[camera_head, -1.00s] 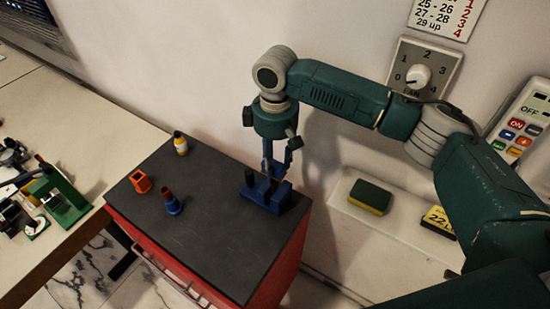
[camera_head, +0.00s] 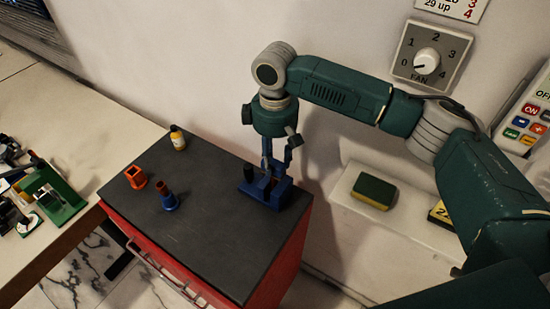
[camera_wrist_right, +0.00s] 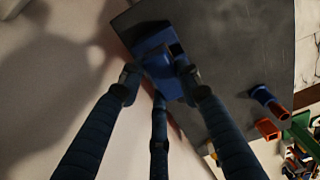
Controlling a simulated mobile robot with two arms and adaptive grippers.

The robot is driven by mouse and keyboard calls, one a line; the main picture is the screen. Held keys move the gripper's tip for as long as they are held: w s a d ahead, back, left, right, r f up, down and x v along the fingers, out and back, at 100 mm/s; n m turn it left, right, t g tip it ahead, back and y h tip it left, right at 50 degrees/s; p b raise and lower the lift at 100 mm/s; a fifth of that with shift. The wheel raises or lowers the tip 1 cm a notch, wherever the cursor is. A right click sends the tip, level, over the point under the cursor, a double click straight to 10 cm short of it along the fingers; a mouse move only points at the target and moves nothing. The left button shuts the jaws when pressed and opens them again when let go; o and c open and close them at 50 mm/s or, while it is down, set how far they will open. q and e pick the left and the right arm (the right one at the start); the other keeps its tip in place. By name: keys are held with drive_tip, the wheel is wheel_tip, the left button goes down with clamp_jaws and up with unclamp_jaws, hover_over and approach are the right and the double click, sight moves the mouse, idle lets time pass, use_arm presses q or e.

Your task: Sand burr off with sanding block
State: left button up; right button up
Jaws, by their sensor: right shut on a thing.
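My right gripper (camera_head: 273,163) points down over a blue holder (camera_head: 277,198) on the dark top of a red cabinet. Its fingers are shut on a blue block-like piece (camera_wrist_right: 158,66), seen between the fingertips in the right wrist view. The holder lies just below; I cannot tell whether the piece still touches it. A green-and-yellow block (camera_head: 373,192) lies on a white ledge to the right, apart from the gripper. I cannot tell for sure which piece is the sanding block. No burr can be made out. My left gripper is not in view.
A workbench (camera_head: 85,125) with a green fixture (camera_head: 55,195) is at left. The cabinet's front middle is clear.

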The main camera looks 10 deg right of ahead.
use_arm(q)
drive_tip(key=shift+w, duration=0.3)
use_arm(e)
drive_tip(key=shift+f, duration=0.35)
drive_tip(key=shift+f, duration=0.25)
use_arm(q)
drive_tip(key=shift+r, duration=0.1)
use_arm(e)
drive_tip(key=shift+s+d+r+p, duration=0.1)
drive_tip(key=shift+s+d+p, duration=0.4)
drive_tip(key=shift+p, duration=0.35)
drive_tip(key=shift+s+d, duration=0.1)
use_arm(q)
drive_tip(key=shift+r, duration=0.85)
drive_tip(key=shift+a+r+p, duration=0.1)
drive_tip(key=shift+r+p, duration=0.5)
drive_tip(key=shift+p, duration=0.1)
use_arm(e)
drive_tip(key=shift+w+a, duration=1.15)
drive_tip(key=shift+a, duration=0.05)
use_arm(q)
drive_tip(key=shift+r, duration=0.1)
